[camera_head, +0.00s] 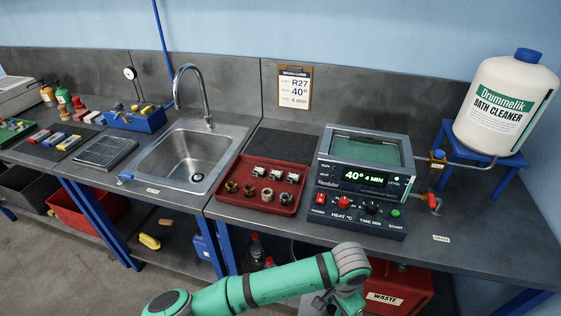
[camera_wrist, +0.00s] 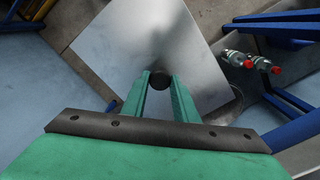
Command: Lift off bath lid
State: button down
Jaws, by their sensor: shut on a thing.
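The ultrasonic bath (camera_head: 362,178) stands on the bench at right of centre in the head view. Its top is uncovered and shows a greenish inside. Its display reads 40° 4 MIN. In the wrist view, my gripper (camera_wrist: 160,88) is shut on the dark round knob (camera_wrist: 160,80) of a flat grey metal plate, the bath lid (camera_wrist: 135,42). The lid is off the bath, with floor and blue bench legs around it. In the head view my arm reaches low in front of the bench, and the gripper's fingers cannot be made out.
A red tray (camera_head: 262,205) with several small parts lies left of the bath, beside a dark mat (camera_head: 283,146). The sink (camera_head: 190,158) is further left. Red-capped bottles (camera_wrist: 236,58) stand near the lid's right side. A red waste can (camera_head: 400,290) is under the bench.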

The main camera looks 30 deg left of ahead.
jog(key=w+d+f+n, duration=0.1)
jog(key=w+f+n, duration=0.1)
jog(key=f, duration=0.6)
jog(key=w+d+f+n, duration=0.2)
jog(key=w+f+n, duration=0.1)
jog(key=f, duration=0.6)
jog(key=shift+w+d+n, duration=0.15)
jog(key=shift+w+n, duration=0.2)
jog(key=shift+n, duration=0.35)
